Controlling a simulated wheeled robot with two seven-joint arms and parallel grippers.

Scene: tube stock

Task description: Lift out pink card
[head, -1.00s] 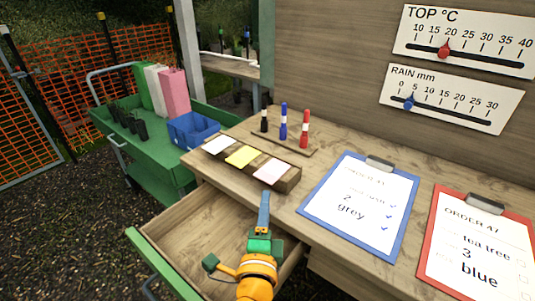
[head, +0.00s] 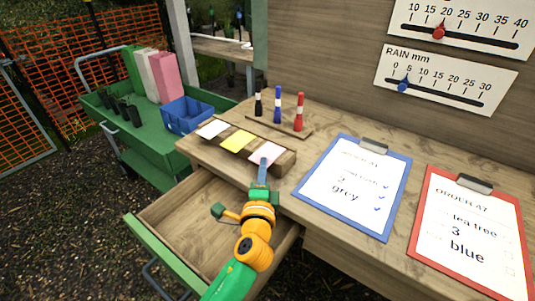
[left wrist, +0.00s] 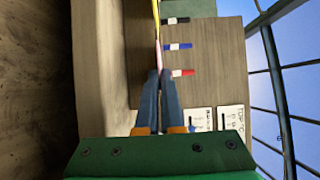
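The pink card (head: 267,150) leans in the right-hand slot of a wooden card rack (head: 287,167) on the bench. A yellow card (head: 238,141) and a white card (head: 212,129) stand beside it. My left gripper (head: 262,164) is at the pink card's lower front and hides part of it. In the left wrist view my fingers (left wrist: 160,76) are close together, with the thin edge of the pink card (left wrist: 159,57) between their tips. The card still sits in the rack. My right gripper is not in view.
Black, blue and red markers (head: 299,112) stand behind the rack. A blue clipboard (head: 304,196) and a red clipboard (head: 416,235) lie to the right. An open drawer (head: 192,228) is below the rack. A green cart (head: 107,123) stands at the left.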

